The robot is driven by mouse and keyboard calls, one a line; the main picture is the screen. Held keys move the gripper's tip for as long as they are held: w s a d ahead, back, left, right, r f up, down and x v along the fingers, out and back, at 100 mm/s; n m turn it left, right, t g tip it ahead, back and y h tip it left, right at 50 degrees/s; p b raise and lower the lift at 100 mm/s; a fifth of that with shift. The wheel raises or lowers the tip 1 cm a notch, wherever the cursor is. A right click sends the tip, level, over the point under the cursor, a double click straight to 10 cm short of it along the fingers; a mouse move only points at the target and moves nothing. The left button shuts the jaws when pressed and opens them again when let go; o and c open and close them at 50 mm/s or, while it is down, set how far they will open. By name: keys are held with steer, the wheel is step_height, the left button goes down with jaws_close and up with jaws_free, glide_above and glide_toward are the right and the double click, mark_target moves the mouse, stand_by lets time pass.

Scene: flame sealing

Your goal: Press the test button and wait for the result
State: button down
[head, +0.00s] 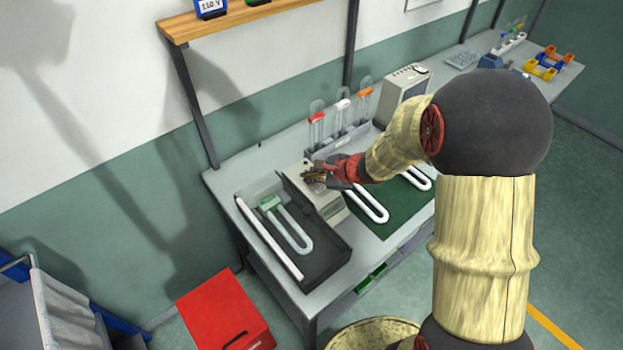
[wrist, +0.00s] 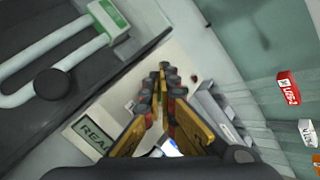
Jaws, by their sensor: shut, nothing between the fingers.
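The tester is a pale box (head: 327,204) on the bench, just right of the dark tray. Its display shows in the wrist view (wrist: 92,138) and reads "REA", the rest hidden behind my finger. My gripper (head: 313,176) is shut and empty over the tester's top; its fingertips also show in the wrist view (wrist: 164,72). I cannot tell if they touch the panel. A small dark red spot (wrist: 194,78) is on the panel beside the fingertips. I cannot make out the test button. A U-shaped tube (head: 296,229) with a green end piece (head: 270,202) lies in the tray.
The dark tray (head: 325,262) also has a long white tube (head: 268,238) along its left side. A green mat (head: 398,208) with white U-tubes is to the right. Holders with red (head: 317,117), white and orange tops stand behind. A red box (head: 223,312) is below the bench.

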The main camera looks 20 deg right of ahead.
mark_target(310, 186)
stand_by(0.4)
steer(key=shift+r+p, duration=0.5)
steer(key=shift+r, duration=0.4)
step_height(310, 186, up, 6)
steer(key=p, duration=0.4)
stand_by(0.7)
